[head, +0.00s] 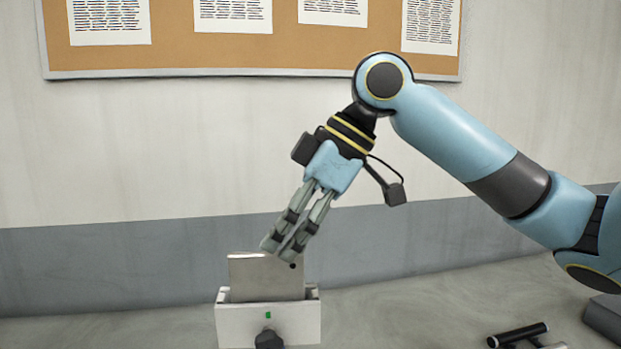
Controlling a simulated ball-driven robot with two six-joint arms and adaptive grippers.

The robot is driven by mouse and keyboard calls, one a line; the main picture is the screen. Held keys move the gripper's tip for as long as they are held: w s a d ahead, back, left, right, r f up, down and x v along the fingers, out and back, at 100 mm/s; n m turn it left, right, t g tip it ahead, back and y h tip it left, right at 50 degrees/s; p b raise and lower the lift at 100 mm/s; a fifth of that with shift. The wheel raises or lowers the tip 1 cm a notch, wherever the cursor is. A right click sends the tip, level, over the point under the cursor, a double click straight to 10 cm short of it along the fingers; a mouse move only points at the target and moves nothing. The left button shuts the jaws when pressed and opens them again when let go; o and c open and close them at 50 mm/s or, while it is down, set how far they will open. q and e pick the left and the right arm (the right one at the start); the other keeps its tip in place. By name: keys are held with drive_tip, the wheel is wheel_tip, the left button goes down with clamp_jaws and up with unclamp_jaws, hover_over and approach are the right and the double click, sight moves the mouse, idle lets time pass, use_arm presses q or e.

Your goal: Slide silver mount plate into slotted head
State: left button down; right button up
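The silver mount plate (262,279) stands upright. Its lower edge is hidden inside the white slotted head (232,327), so I cannot see how deep it sits. A small dark hole shows near the plate's upper right corner. My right gripper (279,252) comes down from the upper right, and its fingertips overlap the plate's top edge in the head view. The fingers are close together with a narrow gap. I cannot tell whether they touch or grip the plate. My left gripper is not in view.
A dark knob (269,340) and a green mark are on the head's front. A black cylindrical part (518,335) lies at the lower right, near a dark box (605,316). The grey surface between them and the head is clear. A cork board hangs behind.

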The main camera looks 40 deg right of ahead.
drive_tip(key=v, duration=0.6)
drive_tip(key=shift+r, duration=0.2)
